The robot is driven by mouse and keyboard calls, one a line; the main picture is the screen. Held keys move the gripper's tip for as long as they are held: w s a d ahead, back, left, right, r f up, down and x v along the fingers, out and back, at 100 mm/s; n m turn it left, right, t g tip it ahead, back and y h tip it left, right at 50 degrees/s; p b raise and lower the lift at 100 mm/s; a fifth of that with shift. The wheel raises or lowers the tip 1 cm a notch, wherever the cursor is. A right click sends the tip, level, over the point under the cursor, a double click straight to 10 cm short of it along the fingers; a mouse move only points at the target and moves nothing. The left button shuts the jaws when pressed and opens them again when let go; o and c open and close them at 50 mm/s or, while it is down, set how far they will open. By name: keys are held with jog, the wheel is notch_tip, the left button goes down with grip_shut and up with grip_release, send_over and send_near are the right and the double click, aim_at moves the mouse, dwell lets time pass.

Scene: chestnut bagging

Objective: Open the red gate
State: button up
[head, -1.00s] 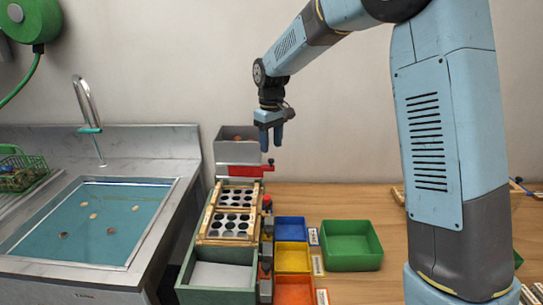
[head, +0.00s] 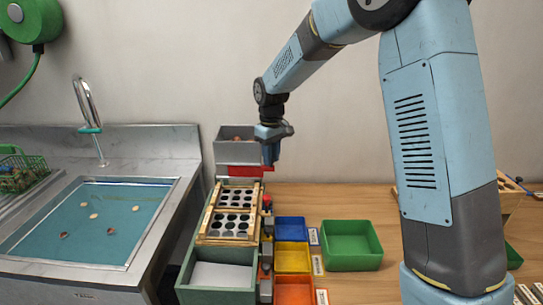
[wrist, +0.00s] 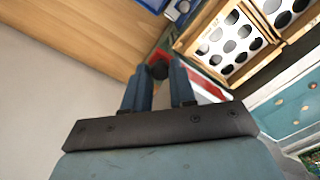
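The red gate (head: 243,171) is a flat red plate below the grey hopper (head: 236,148) at the back of the sorting line. My gripper (head: 270,163) is at the gate's right end, pointing down. In the wrist view, my gripper (wrist: 160,75) has its two blue fingers apart. A dark knob (wrist: 158,70) shows between the fingertips, at the end of a red strip of the gate (wrist: 205,88). I cannot tell whether the fingers touch the knob. In the head view, the gripper hides the gate's right end.
A wooden-framed tray with round holes (head: 234,212) lies in front of the gate. Blue (head: 290,230), yellow (head: 292,258) and orange (head: 294,292) bins stand to its right, beside a green bin (head: 350,246). A water-filled sink (head: 150,225) is at the left.

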grip_shut()
jog(key=d, duration=0.5)
dwell(0.3)
jog(key=shift+o, duration=2.3)
grip_release()
jog(key=shift+r, duration=0.15)
notch_tip(320, 180, up, 13)
jog(key=shift+r, duration=0.2)
